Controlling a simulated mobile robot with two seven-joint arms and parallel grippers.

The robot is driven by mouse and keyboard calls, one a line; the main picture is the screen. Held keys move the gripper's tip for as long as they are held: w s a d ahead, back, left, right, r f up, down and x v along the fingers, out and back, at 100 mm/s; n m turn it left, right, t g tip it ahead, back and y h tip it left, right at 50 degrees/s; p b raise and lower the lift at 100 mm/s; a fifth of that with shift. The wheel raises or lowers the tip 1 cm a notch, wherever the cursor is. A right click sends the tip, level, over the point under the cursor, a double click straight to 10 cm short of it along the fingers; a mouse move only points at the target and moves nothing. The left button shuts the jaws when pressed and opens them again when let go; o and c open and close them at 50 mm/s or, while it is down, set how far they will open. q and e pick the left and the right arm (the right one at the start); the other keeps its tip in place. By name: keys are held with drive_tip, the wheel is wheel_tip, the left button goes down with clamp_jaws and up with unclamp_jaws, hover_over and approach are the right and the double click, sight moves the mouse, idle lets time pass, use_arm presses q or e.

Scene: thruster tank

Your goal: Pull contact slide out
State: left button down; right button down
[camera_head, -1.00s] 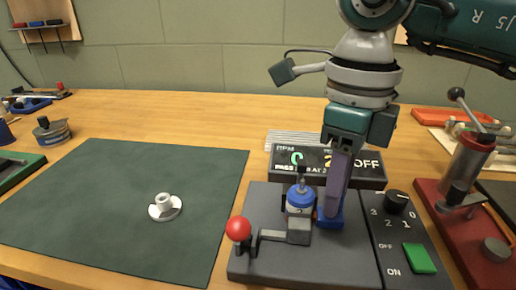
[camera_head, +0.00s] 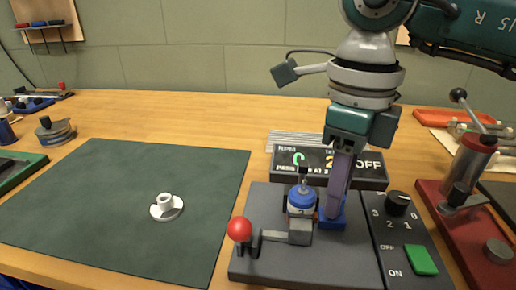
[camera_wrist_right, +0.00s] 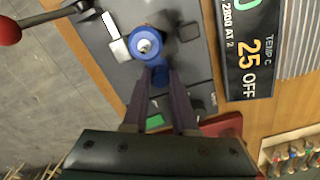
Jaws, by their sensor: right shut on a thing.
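The test stand (camera_head: 270,262) is a dark grey base on the bench. On it stands an upright motor with a blue collar (camera_head: 301,196), and right beside it is a blue contact slide (camera_head: 334,222). My right gripper (camera_head: 333,208) points down and is shut on the blue slide. In the right wrist view the fingers (camera_wrist_right: 160,82) reach the slide (camera_wrist_right: 159,74), just below the round blue collar (camera_wrist_right: 142,46). The fingers hide part of the slide. My left gripper is not in view.
A red-knobbed lever (camera_head: 240,229) is at the stand's front left. A display box (camera_head: 286,162) stands behind; a black dial (camera_head: 397,202) and green switch (camera_head: 420,259) are to the right. A white flanged part (camera_head: 166,207) lies on the green mat (camera_head: 110,230). A red press (camera_head: 470,165) stands far right.

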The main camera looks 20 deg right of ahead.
drive_tip(key=shift+s+d, duration=0.35)
drive_tip(key=shift+d, duration=0.2)
drive_tip(key=shift+s+d, duration=0.35)
drive_tip(key=shift+d, duration=0.2)
drive_tip(key=c, duration=0.7)
unclamp_jaws()
